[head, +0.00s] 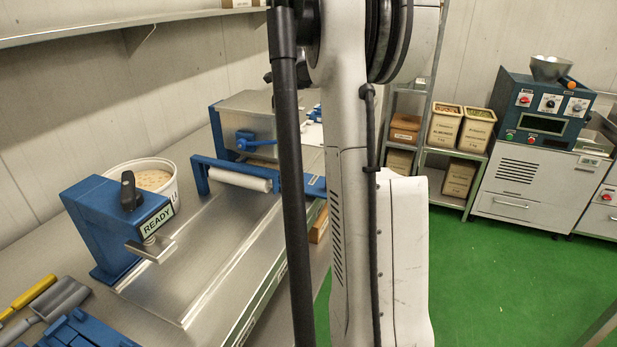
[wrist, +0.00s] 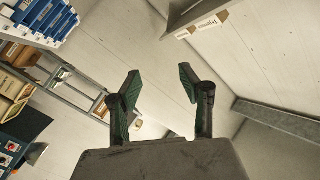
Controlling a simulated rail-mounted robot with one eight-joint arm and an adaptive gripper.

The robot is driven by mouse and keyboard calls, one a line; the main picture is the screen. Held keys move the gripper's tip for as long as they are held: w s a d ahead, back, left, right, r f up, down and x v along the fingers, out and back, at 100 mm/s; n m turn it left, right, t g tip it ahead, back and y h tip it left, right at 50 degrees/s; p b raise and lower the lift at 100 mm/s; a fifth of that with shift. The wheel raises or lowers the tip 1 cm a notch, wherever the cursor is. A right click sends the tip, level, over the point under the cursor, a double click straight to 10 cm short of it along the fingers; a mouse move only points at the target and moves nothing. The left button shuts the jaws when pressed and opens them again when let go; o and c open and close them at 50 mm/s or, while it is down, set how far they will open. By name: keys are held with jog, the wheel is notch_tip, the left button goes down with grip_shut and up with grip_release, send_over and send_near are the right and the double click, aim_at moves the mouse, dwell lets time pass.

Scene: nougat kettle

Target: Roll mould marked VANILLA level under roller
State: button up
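A white roller (head: 238,177) is mounted between blue brackets over the metal bench on the left in the head view. A blue device marked READY (head: 118,222) stands in front of it, with a black knob on top and a small metal plate at its front. I see no mould clearly marked VANILLA in either view. My gripper (wrist: 161,95) shows in the wrist view with its two fingers wide apart and nothing between them. It points toward the wall and shelf, away from the bench. In the head view my arm hides part of the bench.
A white tub (head: 145,178) stands behind the READY device. A yellow-handled tool (head: 33,292) and blue parts (head: 78,332) lie at the bench's near left. Storage bins (head: 460,178) and a control machine (head: 541,110) stand across the green floor (head: 490,270).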

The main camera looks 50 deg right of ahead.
jog(key=s+d+f+m+g+h+b, duration=0.1)
jog(key=s+d+f+m, duration=0.2)
jog(key=d, duration=0.4)
jog(key=s+d+f+m+g+h, duration=0.1)
jog(key=s+d+f+m, duration=0.2)
jog(key=d, duration=0.5)
jog(key=s+d+f+m+y+b, duration=0.1)
jog(key=s+f+m+y+b, duration=0.2)
jog(key=f, duration=0.6)
jog(key=s+d+f+m+y, duration=0.1)
jog(key=s+f+y, duration=0.1)
jog(key=s+f, duration=0.55)
jog(key=s+a+f+m+t+y+b, duration=0.4)
jog(key=s+a+f+m+y, duration=0.1)
jog(key=s+a+f+y, duration=0.7)
jog(key=s+a+t+y+b, duration=0.1)
jog(key=s+a+y+b, duration=0.1)
jog(key=s+a+y, duration=0.55)
jog(key=w+a+h, duration=0.1)
jog(key=w+a, duration=0.1)
jog(key=w, duration=0.1)
jog(key=w+a+b, duration=0.1)
jog(key=w+a, duration=0.2)
jog(key=w, duration=0.1)
jog(key=w+a+h, duration=0.1)
jog(key=w+a, duration=0.2)
jog(key=shift+w+a+r+h, duration=0.1)
jog(key=shift+w+a+h, duration=0.15)
jog(key=shift+h, duration=0.1)
